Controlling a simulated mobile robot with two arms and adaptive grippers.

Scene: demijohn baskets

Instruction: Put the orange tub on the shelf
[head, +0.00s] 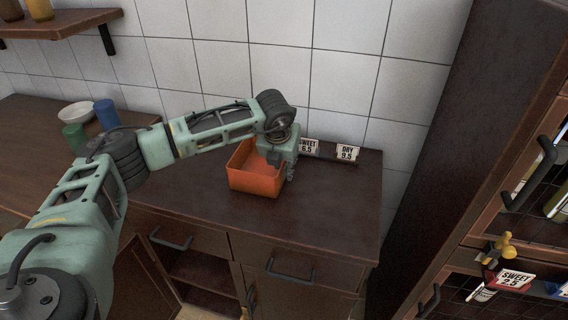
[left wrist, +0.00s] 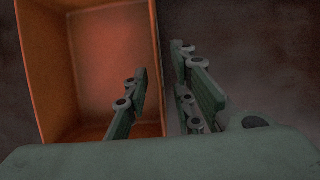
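The orange tub (head: 255,184) stands upright on the dark wooden counter (head: 320,222), and it looks empty. In the left wrist view the tub (left wrist: 38,70) fills the left half. My left gripper (head: 290,170) is at the tub's right side. In the left wrist view the fingers of this gripper (left wrist: 160,85) are apart, one over the inside of the tub and one outside its right wall, with visible gaps to the wall. A wooden shelf (head: 80,21) with jars hangs on the tiled wall at upper left. My right gripper is not in view.
A white bowl (head: 76,112), a blue cup (head: 107,113) and a green cup (head: 75,137) stand on the left counter. Label cards (head: 347,152) stand behind the tub. A tall dark cabinet (head: 470,110) rises at right. The counter's front right is clear.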

